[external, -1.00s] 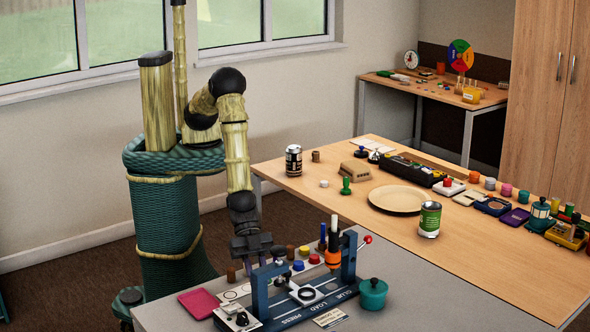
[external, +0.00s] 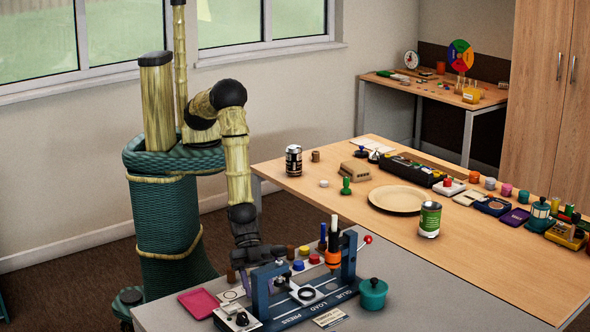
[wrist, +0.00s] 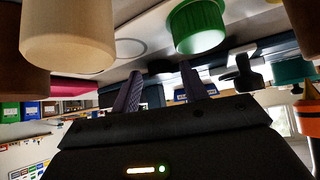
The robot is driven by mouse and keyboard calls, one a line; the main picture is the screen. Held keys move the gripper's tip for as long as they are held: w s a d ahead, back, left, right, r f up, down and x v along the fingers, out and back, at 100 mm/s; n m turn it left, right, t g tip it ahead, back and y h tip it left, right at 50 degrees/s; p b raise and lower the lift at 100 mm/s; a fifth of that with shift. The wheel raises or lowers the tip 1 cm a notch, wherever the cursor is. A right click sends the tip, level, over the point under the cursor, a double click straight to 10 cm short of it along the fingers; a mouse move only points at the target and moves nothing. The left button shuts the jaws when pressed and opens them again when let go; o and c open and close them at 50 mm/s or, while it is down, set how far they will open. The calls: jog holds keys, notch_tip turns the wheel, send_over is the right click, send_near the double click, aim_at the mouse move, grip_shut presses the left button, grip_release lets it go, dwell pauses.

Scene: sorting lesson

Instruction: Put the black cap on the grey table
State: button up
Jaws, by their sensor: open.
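My gripper (external: 260,257) is low over the grey table (external: 385,285), just behind the blue press fixture (external: 345,272). In the wrist view its two purple fingers (wrist: 160,72) are apart with nothing between them. I cannot tell whether either is the black cap. The wrist view also shows a dark knobbed piece (wrist: 243,75) right of the fingers.
A green ribbed cap (wrist: 196,27) and a cream cylinder (wrist: 68,38) are close to the fingers. Blue (external: 298,266), yellow (external: 303,251) and red (external: 314,259) caps stand behind the fixture. A teal pot (external: 373,295) is right of it, a pink tray (external: 199,303) left.

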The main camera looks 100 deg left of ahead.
jog(key=shift+r, duration=0.1)
jog(key=shift+r, duration=0.15)
jog(key=v, duration=1.2)
jog(key=shift+b, duration=0.3)
jog(key=w+a+r+n+t+y, duration=0.1)
jog(key=w+a+r+n+y, duration=0.2)
jog(key=w+a, duration=0.5)
jog(key=w+a+r+n+y, duration=0.1)
jog(key=w+a+r+n, duration=0.3)
jog(key=a, duration=0.9)
jog(key=s+a+r+n+g+y, duration=0.1)
jog(key=s+a+r, duration=0.3)
jog(key=a, duration=0.8)
jog(key=s+a+r+n+g+y, duration=0.1)
jog(key=s+a+r+n+y, duration=0.2)
jog(key=a, duration=1)
jog(key=shift+s+r+n, duration=0.45)
jog(key=shift+s+n, duration=0.35)
jog(key=shift+s, duration=0.1)
